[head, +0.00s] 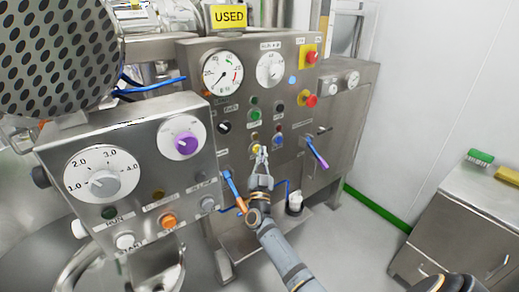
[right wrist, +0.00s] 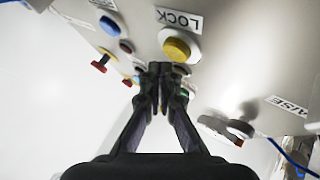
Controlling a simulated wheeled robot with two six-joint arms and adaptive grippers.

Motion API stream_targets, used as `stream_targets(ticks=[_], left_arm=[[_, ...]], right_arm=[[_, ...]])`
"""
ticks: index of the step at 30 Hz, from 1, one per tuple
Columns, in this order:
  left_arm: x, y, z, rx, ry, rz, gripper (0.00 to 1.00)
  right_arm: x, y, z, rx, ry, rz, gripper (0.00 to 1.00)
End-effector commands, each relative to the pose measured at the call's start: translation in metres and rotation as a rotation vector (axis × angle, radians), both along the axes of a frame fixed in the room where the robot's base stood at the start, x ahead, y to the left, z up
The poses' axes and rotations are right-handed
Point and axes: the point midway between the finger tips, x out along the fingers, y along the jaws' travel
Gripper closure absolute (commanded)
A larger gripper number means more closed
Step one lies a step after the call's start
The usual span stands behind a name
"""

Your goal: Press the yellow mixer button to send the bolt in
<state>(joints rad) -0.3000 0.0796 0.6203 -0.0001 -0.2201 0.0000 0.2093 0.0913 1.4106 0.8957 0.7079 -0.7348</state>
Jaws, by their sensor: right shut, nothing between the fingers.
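The yellow button (head: 256,149) is low on the steel mixer panel in the head view, partly beside my fingertips. In the right wrist view the yellow button (right wrist: 177,48) is large and round, with a LOCK label beside it. My right gripper (head: 263,154) is shut and empty, its tips close to the panel near the button. In the right wrist view the shut fingertips (right wrist: 160,72) appear just below and left of the button. I cannot tell whether they touch the panel. No bolt can be made out.
Other buttons, including a blue one (head: 278,141), sit close by. A red emergency stop (head: 310,101) is higher right. Blue-handled and purple-handled (head: 317,152) levers stick out at either side. A nearer control box (head: 130,170) stands at left; a steel cabinet (head: 450,215) at right.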

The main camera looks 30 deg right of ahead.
Motion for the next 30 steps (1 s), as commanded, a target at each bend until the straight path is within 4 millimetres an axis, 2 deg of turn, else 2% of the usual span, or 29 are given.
stream_targets(ticks=[1,5,18,30], left_arm=[[0.0,0.0,-0.002,0.0,0.0,0.0,0.6],[0.0,0.0,0.005,0.0,0.0,0.0,0.6],[0.001,0.001,0.036,0.002,-0.001,-0.001,0.6],[-0.001,0.001,0.035,0.001,0.001,0.0,0.6]], right_arm=[[0.0,0.003,-0.015,0.009,0.025,0.005,1.0],[-0.006,0.003,-0.014,0.009,0.028,0.005,1.0],[-0.047,-0.002,-0.008,0.004,0.018,0.003,1.0],[-0.05,-0.003,-0.009,0.003,0.014,0.002,1.0]])
